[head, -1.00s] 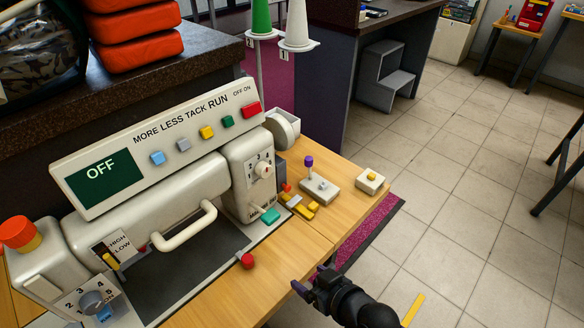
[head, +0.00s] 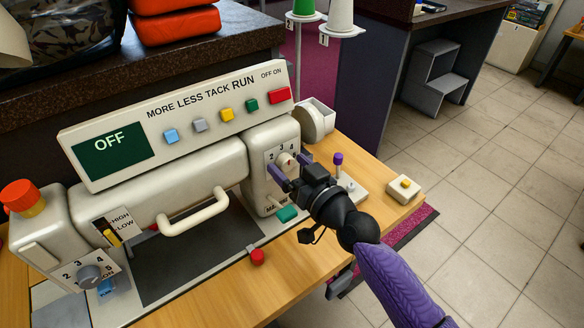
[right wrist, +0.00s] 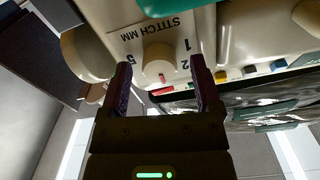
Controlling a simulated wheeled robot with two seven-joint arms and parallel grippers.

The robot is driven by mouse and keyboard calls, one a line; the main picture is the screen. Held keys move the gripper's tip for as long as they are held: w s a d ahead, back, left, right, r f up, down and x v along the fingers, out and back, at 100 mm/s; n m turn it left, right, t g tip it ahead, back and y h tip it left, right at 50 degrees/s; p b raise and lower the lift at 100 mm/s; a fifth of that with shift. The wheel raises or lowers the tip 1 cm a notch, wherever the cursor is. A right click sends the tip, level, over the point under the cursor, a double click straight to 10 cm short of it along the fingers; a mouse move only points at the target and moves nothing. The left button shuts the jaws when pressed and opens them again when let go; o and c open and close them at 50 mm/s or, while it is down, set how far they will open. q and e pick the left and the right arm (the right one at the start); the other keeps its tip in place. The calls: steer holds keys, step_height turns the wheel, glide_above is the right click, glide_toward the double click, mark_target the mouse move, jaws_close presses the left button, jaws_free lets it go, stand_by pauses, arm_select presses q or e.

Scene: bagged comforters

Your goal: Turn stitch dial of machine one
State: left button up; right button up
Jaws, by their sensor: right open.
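The machine (head: 170,180) is cream, with a sign bar whose dark screen reads OFF. Its stitch dial (head: 286,159) is a small cream knob on the right-hand housing, partly hidden by my gripper. In the right wrist view the dial (right wrist: 158,62) has a red mark, beside the label "STITCH MM" and printed numbers. My right gripper (head: 290,165) is open at the dial. In the right wrist view its purple fingers (right wrist: 162,78) stand on either side of the knob, with a gap showing at each side. My left gripper is not in view.
A second, grey dial (head: 90,273) sits at the machine's lower left. A cream handle (head: 195,215), red knob (head: 257,257) and teal button (head: 287,214) are close by. A purple-topped lever (head: 338,160) and a yellow-button box (head: 404,188) stand to the right.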

steer(key=shift+c, duration=1.6)
jaws_close()
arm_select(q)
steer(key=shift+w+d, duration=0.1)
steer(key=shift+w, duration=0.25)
